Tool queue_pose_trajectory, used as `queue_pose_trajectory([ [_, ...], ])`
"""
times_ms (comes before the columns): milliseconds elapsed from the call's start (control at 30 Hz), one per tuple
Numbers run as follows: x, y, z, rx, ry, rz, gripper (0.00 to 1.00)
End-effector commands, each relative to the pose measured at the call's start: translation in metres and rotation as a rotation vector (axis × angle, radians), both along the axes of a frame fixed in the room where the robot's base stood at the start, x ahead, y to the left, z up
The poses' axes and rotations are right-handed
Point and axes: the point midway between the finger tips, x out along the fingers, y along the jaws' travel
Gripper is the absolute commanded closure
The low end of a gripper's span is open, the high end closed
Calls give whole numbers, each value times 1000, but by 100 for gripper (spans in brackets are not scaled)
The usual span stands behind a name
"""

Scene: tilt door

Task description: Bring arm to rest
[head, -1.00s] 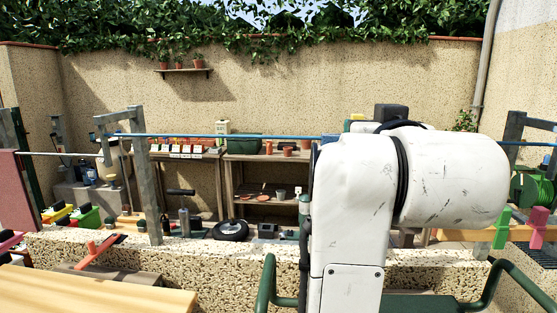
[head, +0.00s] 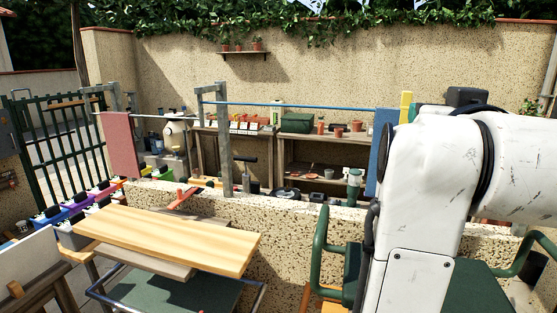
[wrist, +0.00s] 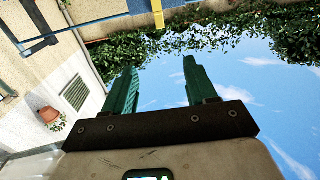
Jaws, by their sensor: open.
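My gripper (wrist: 160,88) shows in the wrist view with two green fingers spread apart. It is open, with nothing between the fingers, and open sky and leaves lie beyond it. A yellow piece and a blue panel edge cross the top of the wrist view. In the head view my white arm fills the right side, bent at a large joint.
A wooden board (head: 170,238) lies on a cart at the lower left. A low speckled wall (head: 280,240) runs across the middle. A green metal gate (head: 60,145) stands at the left. A green tubular chair (head: 320,260) is close by my arm.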

Motion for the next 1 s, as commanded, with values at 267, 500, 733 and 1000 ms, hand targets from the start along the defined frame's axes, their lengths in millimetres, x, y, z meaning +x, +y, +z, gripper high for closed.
queue_pose_trajectory([
  [267, 4, -2, -33, -13, 63, 9, 43],
  [500, 7, -6, -82, -28, 159, 22, 43],
  [733, 1, -15, -159, -41, 313, 43, 43],
  [1000, -49, -37, -318, -32, 645, 80, 43],
])
